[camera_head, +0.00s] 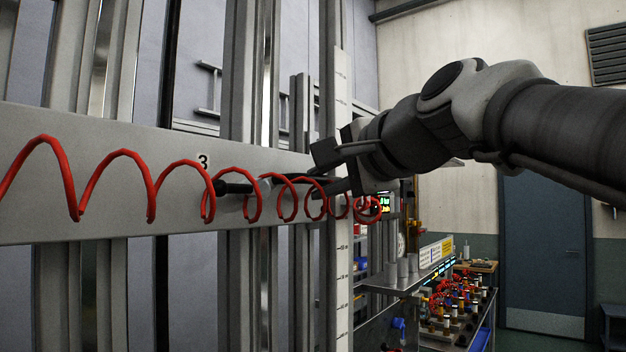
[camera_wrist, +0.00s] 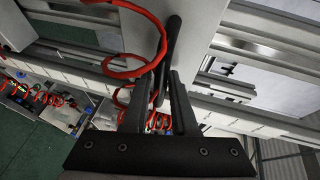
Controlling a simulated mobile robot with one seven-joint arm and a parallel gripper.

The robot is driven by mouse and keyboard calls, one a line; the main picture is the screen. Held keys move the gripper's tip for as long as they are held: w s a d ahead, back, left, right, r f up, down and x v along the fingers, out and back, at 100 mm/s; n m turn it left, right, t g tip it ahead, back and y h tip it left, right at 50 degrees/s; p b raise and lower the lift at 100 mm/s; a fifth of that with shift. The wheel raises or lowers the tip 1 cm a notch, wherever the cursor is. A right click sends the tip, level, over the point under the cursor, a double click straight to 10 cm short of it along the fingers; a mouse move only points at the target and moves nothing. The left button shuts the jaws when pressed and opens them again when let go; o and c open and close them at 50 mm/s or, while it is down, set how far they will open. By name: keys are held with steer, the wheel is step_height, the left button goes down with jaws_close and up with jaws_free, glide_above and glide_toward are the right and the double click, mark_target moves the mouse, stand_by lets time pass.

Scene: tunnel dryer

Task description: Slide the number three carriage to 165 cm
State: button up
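The number three carriage (camera_head: 120,190) is a wide grey horizontal beam with a "3" label (camera_head: 203,161). A black bar handle (camera_head: 236,188) sticks out from its face, and it also shows in the wrist view (camera_wrist: 171,45). A pale post with a marked scale (camera_head: 342,270) stands upright beside the beam's right end; its figures are too small to read. My gripper (camera_head: 326,170) is in front of the beam, right of the label. Its fingers look apart, and in the wrist view the handle's lower part lies between them (camera_wrist: 158,90). Contact with the handle is unclear.
A red coiled hose (camera_head: 125,153) runs along the beam's front and passes close to my gripper. Vertical metal rails (camera_head: 240,70) stand behind the beam. A metal shelf (camera_head: 400,280) and a bench with coloured parts (camera_head: 460,310) are at the lower right. A blue door (camera_head: 545,240) is farther back.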

steer(key=shift+o, duration=1.2)
steer(key=shift+s+r, duration=0.1)
steer(key=b+v, duration=0.1)
steer(key=v, duration=1.6)
steer(key=shift+d, duration=0.15)
